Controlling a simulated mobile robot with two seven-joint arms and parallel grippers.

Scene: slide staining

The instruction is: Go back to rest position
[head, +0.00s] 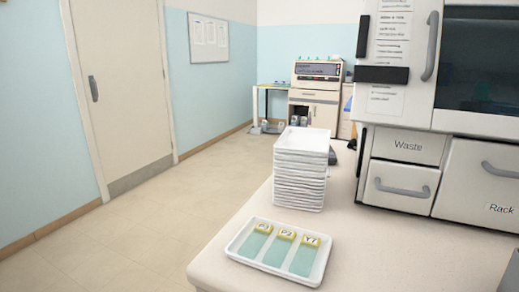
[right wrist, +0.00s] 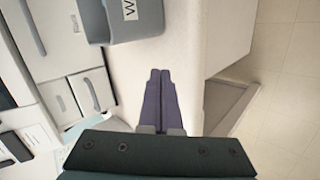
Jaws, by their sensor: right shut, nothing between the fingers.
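My right gripper (right wrist: 160,73) shows in the right wrist view, its two dark purple fingers pressed together with nothing between them. It is over or near a pale bench surface. In the head view only a dark piece, probably part of my right arm, shows at the lower right edge. My left gripper is in neither view. A white tray (head: 233,251) on the bench in the head view holds three slides (head: 279,248) with yellow labelled ends, lying side by side. No gripper touches the tray.
A stack of white trays (head: 300,170) stands behind the slide tray. A large cabinet with Waste (head: 405,145) and Rack (head: 485,190) drawers is at the right. A grey bin (right wrist: 135,22) shows ahead of my right fingers. The floor at left is clear.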

